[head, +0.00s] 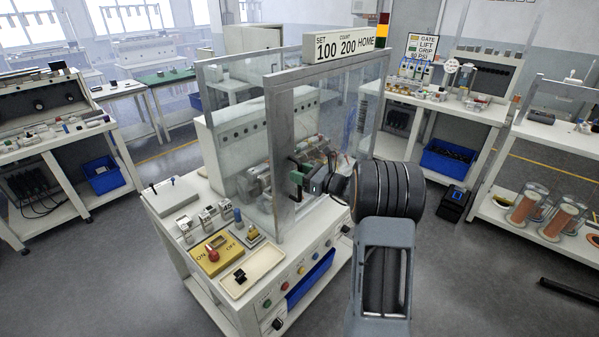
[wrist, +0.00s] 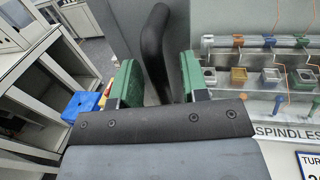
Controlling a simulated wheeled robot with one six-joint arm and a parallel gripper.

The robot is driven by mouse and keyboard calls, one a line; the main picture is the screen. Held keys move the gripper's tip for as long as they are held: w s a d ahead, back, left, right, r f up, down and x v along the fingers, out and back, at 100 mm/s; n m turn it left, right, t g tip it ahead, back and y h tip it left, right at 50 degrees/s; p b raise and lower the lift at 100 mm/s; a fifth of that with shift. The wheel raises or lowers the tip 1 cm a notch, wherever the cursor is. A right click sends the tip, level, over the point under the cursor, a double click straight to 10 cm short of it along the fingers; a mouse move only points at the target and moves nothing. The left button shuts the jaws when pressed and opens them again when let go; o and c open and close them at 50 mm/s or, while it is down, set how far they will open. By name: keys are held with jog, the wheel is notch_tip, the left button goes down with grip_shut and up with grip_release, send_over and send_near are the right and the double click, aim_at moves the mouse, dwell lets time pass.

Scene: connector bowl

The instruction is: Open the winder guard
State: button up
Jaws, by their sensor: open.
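The winder guard (head: 279,135) is a clear panel in a grey metal frame, standing upright across the winder (head: 228,155) in the middle of the head view. Its dark curved handle (wrist: 154,45) shows in the wrist view, rising between my green finger pads. My gripper (head: 297,176) is at the guard's front post in the head view, and it also shows in the wrist view (wrist: 160,82). The fingers are open, one on each side of the handle, with gaps visible. The handle's lower end is hidden behind my gripper's dark front edge.
A yellow ON/OFF panel (head: 219,254) with a red knob and a cream tray (head: 252,272) sit on the winder's front deck. A SET/COUNT sign (head: 345,46) tops the guard. Benches stand left and right, with open grey floor between.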

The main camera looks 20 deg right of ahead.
jog(key=shift+w, duration=0.1)
jog(key=shift+c, duration=0.2)
grip_shut()
dwell(0.4)
